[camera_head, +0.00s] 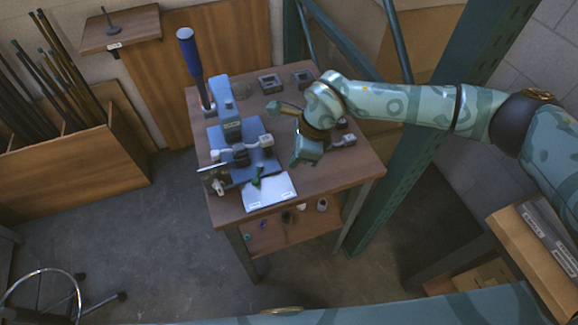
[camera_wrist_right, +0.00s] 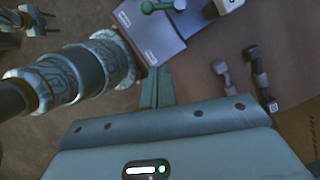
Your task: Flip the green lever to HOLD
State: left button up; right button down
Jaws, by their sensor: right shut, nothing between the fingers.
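The green lever (camera_head: 257,178) stands at the front of a blue machine, at the back edge of a pale plate (camera_head: 270,194) with two small labels too small to read. In the right wrist view the green lever (camera_wrist_right: 158,6) shows at the top edge, partly cut off, above the plate (camera_wrist_right: 155,32). My right gripper (camera_head: 296,164) is shut and empty, to the right of the lever and apart from it, above the table. Its closed fingers (camera_wrist_right: 156,88) show below the plate in the wrist view.
The blue machine (camera_head: 232,122) with a long blue-handled lever (camera_head: 188,52) stands on the wooden table (camera_head: 343,180). Small grey parts (camera_head: 270,83) lie at the back. A lower shelf (camera_head: 292,232) holds small items. A green post (camera_head: 405,150) stands right of the table.

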pick_arm(q)
jog(key=shift+w+r, duration=0.2)
pick_arm(e)
jog(key=v, duration=0.3)
jog(key=shift+s+d, duration=0.1)
jog(key=shift+s, duration=0.1)
pick_arm(q)
jog(key=shift+d, duration=0.1)
